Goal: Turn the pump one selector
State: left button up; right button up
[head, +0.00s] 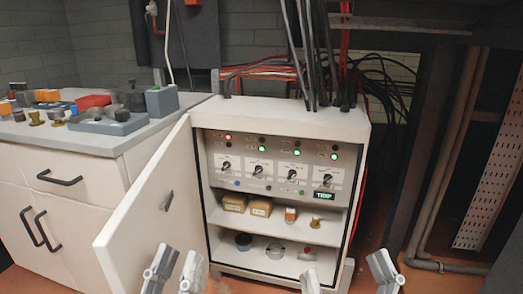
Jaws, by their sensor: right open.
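The cabinet (360,135) stands open with a control panel inside. The panel carries a row of several black selectors. The leftmost selector (226,166) sits on a light plate; its label is too small to read, so I cannot confirm that it is pump one. The other selectors (292,174) continue to the right. My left gripper (178,258) is low in front of the cabinet door, its fingers apart with nothing between them. My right gripper (345,268) is low in front of the cabinet's right side, open and empty. Both are apart from the selectors.
The cabinet door (145,205) swings out to the left. Shelves below the panel hold small boxes (234,202) and parts. Lamps above the selectors glow red (228,137) and green (262,148). A bench (85,150) with drawers and loose parts stands left. Cables (310,55) rise from the cabinet top.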

aim_at(227, 165)
jog(key=i+l+u, duration=0.1)
jog(key=i+l, duration=0.25)
jog(key=i, duration=0.2)
jog(key=i+l, duration=0.35)
jog(key=i, duration=0.2)
jog(key=u, duration=0.05)
